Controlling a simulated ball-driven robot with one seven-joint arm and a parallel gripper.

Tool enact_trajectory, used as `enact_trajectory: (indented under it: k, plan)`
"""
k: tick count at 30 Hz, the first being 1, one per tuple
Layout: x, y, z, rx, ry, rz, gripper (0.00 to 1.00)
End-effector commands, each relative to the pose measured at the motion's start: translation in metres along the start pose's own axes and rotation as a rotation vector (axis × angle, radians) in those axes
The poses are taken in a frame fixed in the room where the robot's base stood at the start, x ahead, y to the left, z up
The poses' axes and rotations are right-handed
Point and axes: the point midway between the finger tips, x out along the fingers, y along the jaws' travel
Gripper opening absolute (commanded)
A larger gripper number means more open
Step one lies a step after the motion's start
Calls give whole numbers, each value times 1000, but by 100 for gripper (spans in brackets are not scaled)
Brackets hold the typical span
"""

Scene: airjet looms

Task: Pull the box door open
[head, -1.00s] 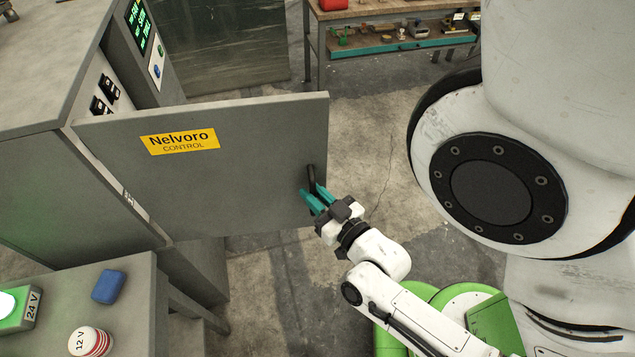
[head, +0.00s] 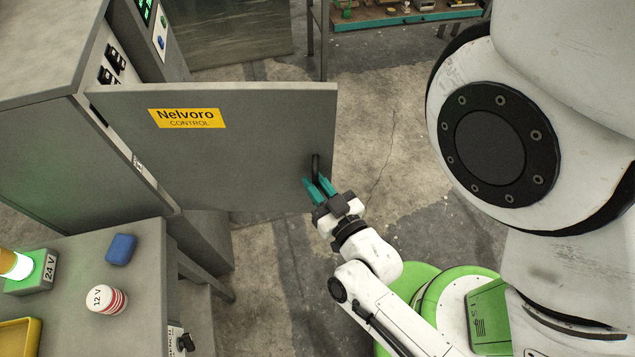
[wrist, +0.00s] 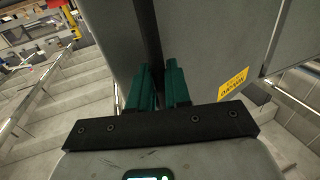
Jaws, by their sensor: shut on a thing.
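The grey box door (head: 240,150) with a yellow Nelvoro CONTROL label (head: 187,118) stands swung out from the grey control box (head: 45,120), hinged at its left side. A dark upright handle (head: 316,166) is near the door's free right edge. My gripper (head: 319,187) has its teal fingers shut on the handle. In the wrist view the teal fingers (wrist: 158,88) close around the dark handle bar (wrist: 148,35), with the door face behind it and the yellow label (wrist: 233,83) to the right. Part of the handle is hidden between the fingers.
A grey bench at lower left (head: 75,265) holds a blue block (head: 121,249), a 12 V cylinder (head: 106,299) and a 24 V lamp unit (head: 38,272). A workbench with a teal-edged shelf (head: 405,20) stands at the back. Concrete floor right of the door is clear.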

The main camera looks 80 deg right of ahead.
Motion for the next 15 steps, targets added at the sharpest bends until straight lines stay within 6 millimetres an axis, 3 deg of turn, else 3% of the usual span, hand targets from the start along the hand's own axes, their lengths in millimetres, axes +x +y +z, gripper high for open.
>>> enact_trajectory:
  k: [6, 15]
  plan:
    - [2, -6, -1, 4, 3, -11, 34]
    - [1, -4, -1, 4, 2, -7, 34]
